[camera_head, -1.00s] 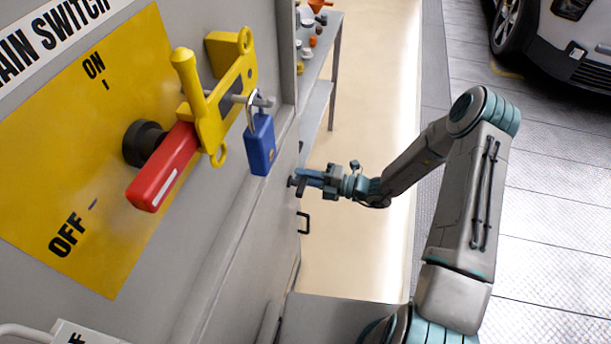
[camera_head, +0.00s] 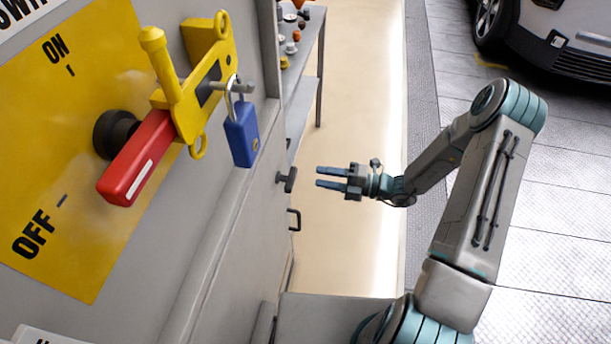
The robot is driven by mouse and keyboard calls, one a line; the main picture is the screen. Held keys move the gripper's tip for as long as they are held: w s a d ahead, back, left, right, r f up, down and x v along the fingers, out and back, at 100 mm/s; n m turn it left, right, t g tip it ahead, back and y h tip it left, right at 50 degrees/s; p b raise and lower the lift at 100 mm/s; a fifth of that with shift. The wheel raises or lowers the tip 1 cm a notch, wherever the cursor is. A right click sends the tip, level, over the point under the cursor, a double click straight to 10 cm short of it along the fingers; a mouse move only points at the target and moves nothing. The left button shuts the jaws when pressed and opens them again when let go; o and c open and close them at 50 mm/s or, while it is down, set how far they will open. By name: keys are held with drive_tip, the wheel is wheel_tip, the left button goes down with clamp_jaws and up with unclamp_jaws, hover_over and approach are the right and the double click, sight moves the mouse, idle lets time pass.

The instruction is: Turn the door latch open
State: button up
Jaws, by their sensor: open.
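The door latch (camera_head: 287,179) is a small dark T-shaped handle on the grey cabinet front, right of the switch panel. It sticks out from the door face. My gripper (camera_head: 318,177) is open and empty, with its two blue-grey fingers pointing left towards the latch. A gap shows between the fingertips and the latch, so they are apart. A dark pull handle (camera_head: 295,220) sits on the same front just below the latch. The cabinet door (camera_head: 250,220) appears closed, though it is seen at a steep angle.
A red switch lever (camera_head: 135,160) with a yellow lockout bracket (camera_head: 205,85) and a blue padlock (camera_head: 241,135) juts out at the left. A shelf (camera_head: 305,85) with small items stands behind. The floor (camera_head: 355,240) around my gripper is clear. A car (camera_head: 560,35) stands at upper right.

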drive_tip(key=d, duration=0.4)
drive_tip(key=shift+s+d+b, duration=0.3)
drive_tip(key=shift+s+d, duration=0.05)
drive_tip(key=shift+d, duration=0.05)
drive_tip(key=s+d+r+m+h, duration=0.4)
drive_tip(key=s+r+m+h, duration=0.5)
drive_tip(key=m, duration=0.8)
drive_tip(key=s+d+r+m+h, duration=0.4)
drive_tip(key=s+r+m+h, duration=0.4)
drive_tip(key=r+m, duration=0.6)
drive_tip(key=s+m, duration=0.1)
drive_tip(key=m, duration=0.2)
drive_tip(key=shift+s+d+r+t+h, duration=0.2)
drive_tip(key=shift+s+d+t+h, duration=0.1)
drive_tip(key=shift+s+d+h, duration=0.1)
